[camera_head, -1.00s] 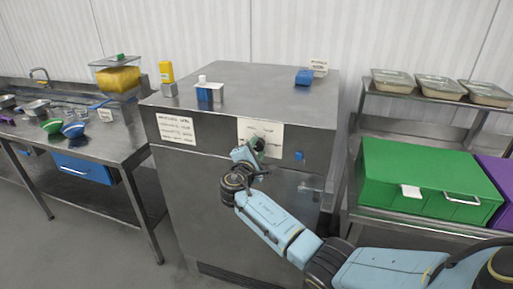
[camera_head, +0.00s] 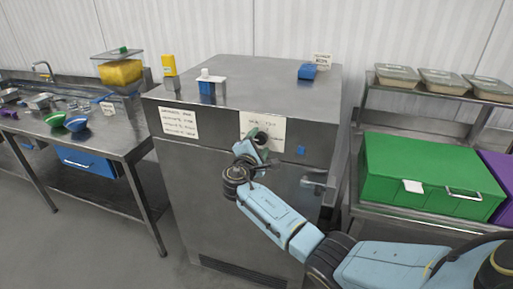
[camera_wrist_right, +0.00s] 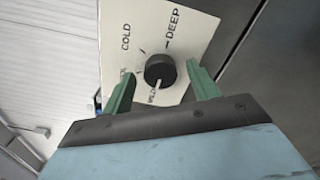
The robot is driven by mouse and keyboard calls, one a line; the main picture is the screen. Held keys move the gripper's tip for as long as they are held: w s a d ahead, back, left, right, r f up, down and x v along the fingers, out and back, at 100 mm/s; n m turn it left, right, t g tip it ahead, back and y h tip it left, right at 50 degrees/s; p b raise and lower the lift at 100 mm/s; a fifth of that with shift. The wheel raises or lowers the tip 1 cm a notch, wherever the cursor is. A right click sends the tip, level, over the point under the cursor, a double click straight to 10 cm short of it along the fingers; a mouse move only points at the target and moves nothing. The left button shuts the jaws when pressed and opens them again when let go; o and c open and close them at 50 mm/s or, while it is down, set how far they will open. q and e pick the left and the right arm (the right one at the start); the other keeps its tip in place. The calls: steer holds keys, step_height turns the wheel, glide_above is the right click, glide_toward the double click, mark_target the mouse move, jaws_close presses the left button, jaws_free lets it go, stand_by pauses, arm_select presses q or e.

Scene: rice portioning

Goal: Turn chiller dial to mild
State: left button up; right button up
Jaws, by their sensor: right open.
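The chiller (camera_head: 215,175) is a grey steel cabinet. Its black round dial (camera_wrist_right: 160,70) sits on a cream plate (camera_wrist_right: 182,32) marked COLD, DEEP and, partly readable, MILD. A white pointer line on the dial's lower side points toward MILD. My right gripper (camera_wrist_right: 162,88) is open, its green fingers on either side of the dial and slightly nearer the camera; I cannot tell if they touch it. In the head view my right gripper (camera_head: 258,138) is at the plate (camera_head: 275,127) and hides the dial. My left gripper is not in view.
A chiller door handle (camera_head: 314,182) sticks out right of the plate. A blue block (camera_head: 307,72) and a white-capped item (camera_head: 206,85) stand on top. A steel table with bowls is at left, a green box (camera_head: 425,180) on a rack at right.

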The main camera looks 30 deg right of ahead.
steer(key=b+v, duration=0.1)
steer(key=v, duration=1.2)
steer(key=shift+s, duration=0.15)
steer(key=shift+f, duration=0.1)
steer(key=s+a+f+g+y+b, duration=0.15)
steer(key=s+f+y, duration=0.35)
steer(key=f, duration=1.5)
steer(key=s+a+f+g+y+b, duration=0.1)
steer(key=s+f+g+y+b, duration=0.5)
steer(key=f, duration=1.4)
steer(key=s+a+f+m+y, duration=0.1)
steer(key=s+f+m, duration=0.1)
steer(key=s+f, duration=0.75)
steer(key=s+f+m, duration=0.3)
steer(key=s+f, duration=0.4)
steer(key=s, duration=0.5)
steer(key=s+f+m+g+y+b, duration=0.1)
steer(key=s+f+m, duration=0.2)
steer(key=s, duration=0.6)
steer(key=s+f+m+g+b, duration=0.1)
steer(key=s+f+m+g, duration=0.1)
steer(key=s, duration=0.7)
step_height(320, 180, down, 2)
steer(key=shift+s+f+m+y, duration=0.1)
steer(key=shift+s+m+y, duration=0.3)
steer(key=shift+m, duration=0.2)
